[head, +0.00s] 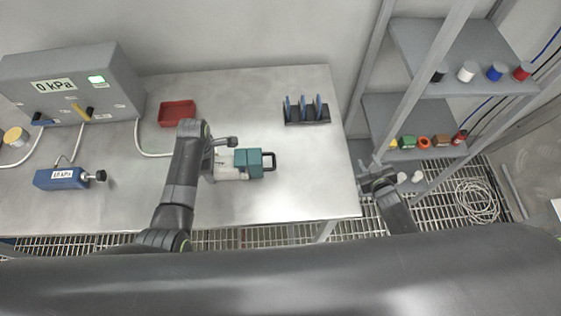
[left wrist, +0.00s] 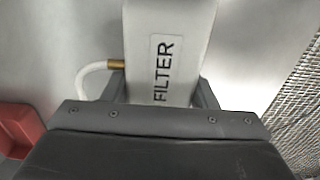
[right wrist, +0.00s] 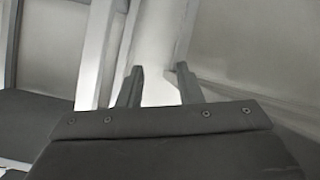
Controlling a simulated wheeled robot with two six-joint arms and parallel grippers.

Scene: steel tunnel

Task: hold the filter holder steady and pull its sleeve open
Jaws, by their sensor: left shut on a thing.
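The filter holder (head: 228,173) lies on the steel table, with a pale body at left. Its teal sleeve (head: 255,164) is at the right end and carries a dark loop handle (head: 270,161). My left gripper (head: 222,159) is shut on the pale body. In the left wrist view the filter holder (left wrist: 166,60), marked FILTER, sits between the fingers (left wrist: 162,90), with a brass fitting and white hose at its side. My right gripper (head: 373,172) is off the table's right edge, well apart from the handle. In the right wrist view its fingers (right wrist: 157,85) are open and empty.
A red tray (head: 178,113) and a dark rack with blue plates (head: 307,111) stand behind the filter holder. A grey gauge box (head: 70,85) and blue device (head: 62,179) are at left. A shelf frame (head: 425,95) stands close to my right gripper. The table right of the handle is clear.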

